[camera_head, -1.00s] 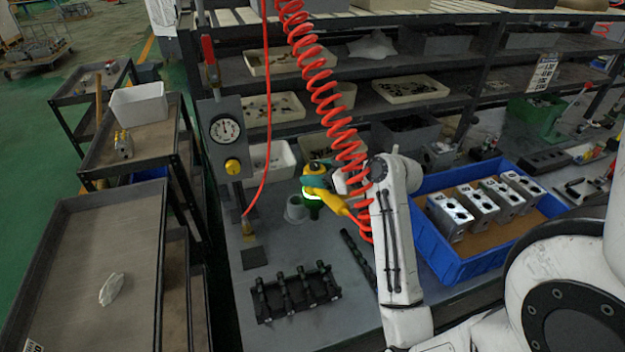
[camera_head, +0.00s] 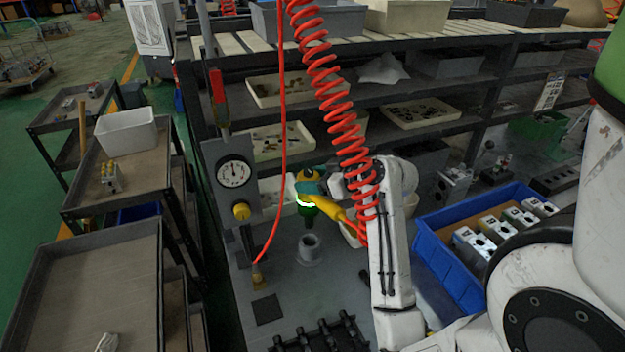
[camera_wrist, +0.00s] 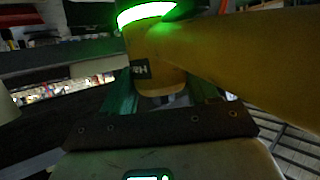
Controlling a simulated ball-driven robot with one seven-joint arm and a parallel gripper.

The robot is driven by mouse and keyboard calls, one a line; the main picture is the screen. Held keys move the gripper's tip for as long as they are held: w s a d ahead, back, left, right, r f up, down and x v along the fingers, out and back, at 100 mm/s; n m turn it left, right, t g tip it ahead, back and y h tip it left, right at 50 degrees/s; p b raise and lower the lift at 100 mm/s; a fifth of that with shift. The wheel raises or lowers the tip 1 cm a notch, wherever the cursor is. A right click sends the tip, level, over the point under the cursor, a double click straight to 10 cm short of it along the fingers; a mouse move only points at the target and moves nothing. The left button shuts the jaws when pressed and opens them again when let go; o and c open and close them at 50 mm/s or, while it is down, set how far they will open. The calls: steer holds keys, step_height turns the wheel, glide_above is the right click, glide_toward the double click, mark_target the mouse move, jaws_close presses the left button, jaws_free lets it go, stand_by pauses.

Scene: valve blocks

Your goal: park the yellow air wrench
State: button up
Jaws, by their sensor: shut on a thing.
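The yellow air wrench (camera_head: 309,176) hangs upright with its dark green nose (camera_head: 308,212) down and a glowing green ring on it. Its yellow grip slants down to the right, to the red coiled hose (camera_head: 345,130). My gripper (camera_head: 312,187) has teal fingers and is shut on the wrench. In the wrist view my gripper (camera_wrist: 160,93) has its green fingers on both sides of the yellow wrench body (camera_wrist: 165,60). A grey round cup (camera_head: 309,248) stands on the bench, just below the nose in the picture. A gap shows between them; exact alignment cannot be told.
A post with a pressure gauge (camera_head: 234,173) and a yellow knob stands left of the cup. A black rack (camera_head: 318,337) lies in front, a blue crate (camera_head: 440,262) of metal blocks to the right. Shelves with trays (camera_head: 415,112) stand behind.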

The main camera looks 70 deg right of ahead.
steer(key=shift+r, duration=0.25)
steer(key=b, duration=0.3)
glide_above(314, 214)
steer(key=d, duration=0.2)
steer(key=shift+w+a+f, duration=0.1)
steer(key=shift+w+f, duration=0.1)
steer(key=shift+f, duration=1.05)
steer(key=shift+w+a+f, duration=0.1)
steer(key=shift+w+f, duration=0.05)
steer(key=shift+f, duration=1.1)
steer(key=shift+f+b, duration=2.45)
steer(key=shift+f, duration=1.05)
steer(key=o, duration=1.1)
steer(key=shift+c, duration=0.2)
steer(key=o, duration=0.4)
steer(key=shift+f, duration=0.1)
steer(key=shift+s+f, duration=0.1)
steer(key=shift+f, duration=0.1)
steer(key=b+v, duration=0.1)
steer(key=v, duration=1)
steer(key=shift+d+r, duration=0.1)
